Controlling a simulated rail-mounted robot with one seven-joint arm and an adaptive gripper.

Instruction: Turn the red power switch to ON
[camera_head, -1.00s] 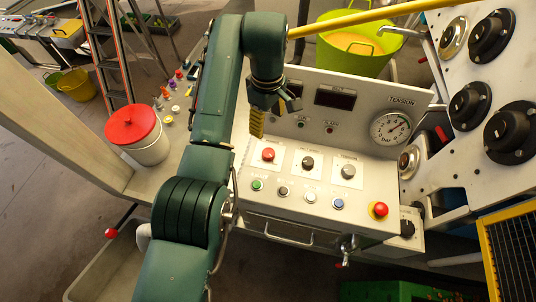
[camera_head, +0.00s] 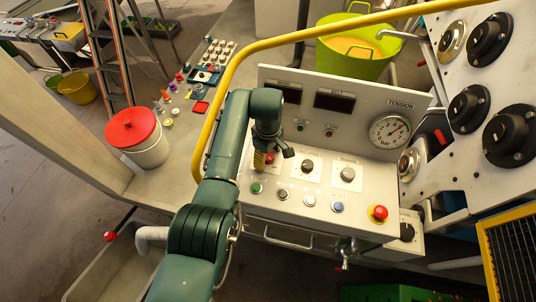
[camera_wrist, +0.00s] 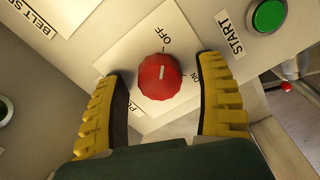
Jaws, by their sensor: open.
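The red power switch (camera_wrist: 160,77) is a round ribbed knob on a white plate (camera_wrist: 125,55) marked OFF and ON. Its short white mark lines up roughly with OFF. My gripper (camera_wrist: 163,71) is open, with a yellow ribbed finger on either side of the knob. In the wrist view a gap shows beside the knob; whether either finger touches it I cannot tell. In the head view my gripper (camera_head: 266,158) is low over the left of the control panel (camera_head: 312,178), partly hiding the red knob (camera_head: 271,157).
The green START button (camera_wrist: 267,16) is close to the right finger. A yellow rail (camera_head: 305,36) curves behind my arm. A red-lidded bucket (camera_head: 146,148) stands left.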

